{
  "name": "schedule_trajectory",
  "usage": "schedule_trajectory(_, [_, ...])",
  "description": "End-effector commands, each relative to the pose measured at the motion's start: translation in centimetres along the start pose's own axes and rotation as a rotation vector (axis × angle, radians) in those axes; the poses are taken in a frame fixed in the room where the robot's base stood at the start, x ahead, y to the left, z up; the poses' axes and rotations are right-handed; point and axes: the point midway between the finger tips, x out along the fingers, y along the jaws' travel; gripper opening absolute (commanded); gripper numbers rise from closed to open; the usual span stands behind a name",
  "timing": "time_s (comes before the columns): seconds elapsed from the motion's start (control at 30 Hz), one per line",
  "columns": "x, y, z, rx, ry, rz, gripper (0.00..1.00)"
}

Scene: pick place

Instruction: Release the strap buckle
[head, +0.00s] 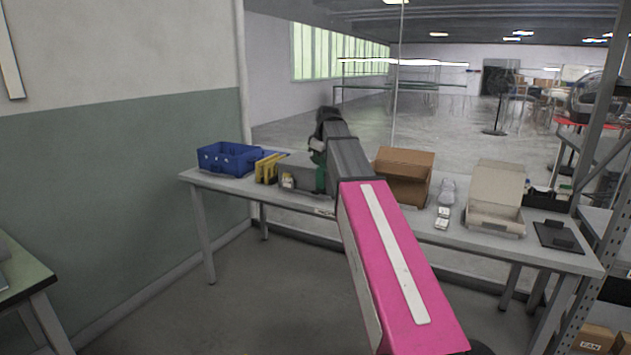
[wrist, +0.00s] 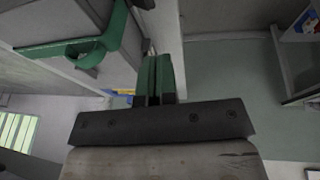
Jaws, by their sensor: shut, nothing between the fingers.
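A grey case (head: 296,172) stands on the long table, left of my arm in the head view. It also fills the upper left of the wrist view (wrist: 50,18). A green strap with a raised, looped part (wrist: 108,38) runs over the case; I take this looped part to be the buckle, though its catch is not clear. My gripper (wrist: 158,62) has green fingers pressed together with nothing between them. It appears beside the case, apart from the looped part. In the head view, my arm partly hides the case, and I cannot separate fingers from strap.
A blue crate (head: 228,157) and yellow items (head: 267,168) stand left of the case. An open cardboard box (head: 404,176), small items (head: 442,216), an open carton (head: 495,205) and a dark flat item (head: 558,237) stand to the right. A metal shelf rises at far right.

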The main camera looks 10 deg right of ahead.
Motion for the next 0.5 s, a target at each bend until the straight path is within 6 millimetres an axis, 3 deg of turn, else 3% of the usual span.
schedule_trajectory(0.17, [1.9, -0.1, 0.0, 0.0, -0.001, -0.003, 0.0])
schedule_trajectory(0.5, [7.8, 0.0, 0.0, 0.0, 0.0, -0.003, 0.0])
